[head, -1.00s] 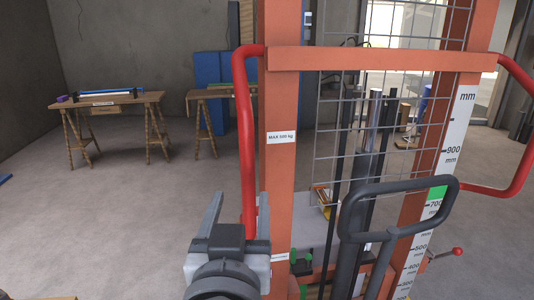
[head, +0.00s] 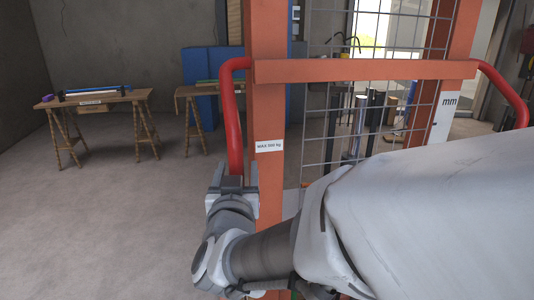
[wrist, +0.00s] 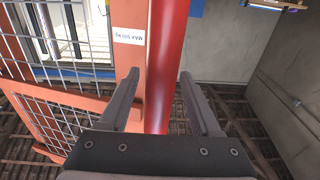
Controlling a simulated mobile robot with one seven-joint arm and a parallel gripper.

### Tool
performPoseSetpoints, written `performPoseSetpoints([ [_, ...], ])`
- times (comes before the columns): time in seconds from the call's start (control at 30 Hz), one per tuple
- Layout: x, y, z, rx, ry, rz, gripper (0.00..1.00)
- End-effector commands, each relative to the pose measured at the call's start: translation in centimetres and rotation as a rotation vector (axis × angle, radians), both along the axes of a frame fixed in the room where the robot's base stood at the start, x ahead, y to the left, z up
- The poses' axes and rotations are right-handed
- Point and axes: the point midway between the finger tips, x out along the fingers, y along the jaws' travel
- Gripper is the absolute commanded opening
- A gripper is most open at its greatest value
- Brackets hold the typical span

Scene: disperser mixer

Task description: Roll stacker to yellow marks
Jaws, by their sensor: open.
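The stacker (head: 268,105) stands upright in front of me, with an orange frame, wire mesh and a "MAX 500 kg" label. Its left red handle (head: 234,125) runs down into my gripper (head: 232,178). In the wrist view the red handle (wrist: 166,60) passes between the two fingers of my gripper (wrist: 161,78). The fingers are open, with a gap on the right side; I cannot tell if the left finger touches. The right red handle (head: 508,90) is free. My arm hides the stacker's lower part. No yellow marks show.
Two wooden trestle tables stand at the back left, one (head: 95,100) carrying long items and one (head: 190,90) beside blue panels (head: 205,75). The grey floor (head: 110,220) at left is clear. A concrete wall (wrist: 295,80) shows in the wrist view.

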Motion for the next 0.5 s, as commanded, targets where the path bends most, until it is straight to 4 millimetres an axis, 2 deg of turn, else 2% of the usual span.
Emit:
performPoseSetpoints([
  [0.13, 0.94, -0.01, 0.01, -0.001, 0.000, -0.001, 0.64],
  [0.4, 1.07, 0.02, 0.03, -0.001, 0.000, 0.000, 0.64],
  [0.43, 1.07, 0.02, 0.03, -0.001, 0.000, 0.000, 0.63],
  [0.5, 1.06, 0.02, 0.03, 0.000, 0.000, -0.001, 0.50],
])
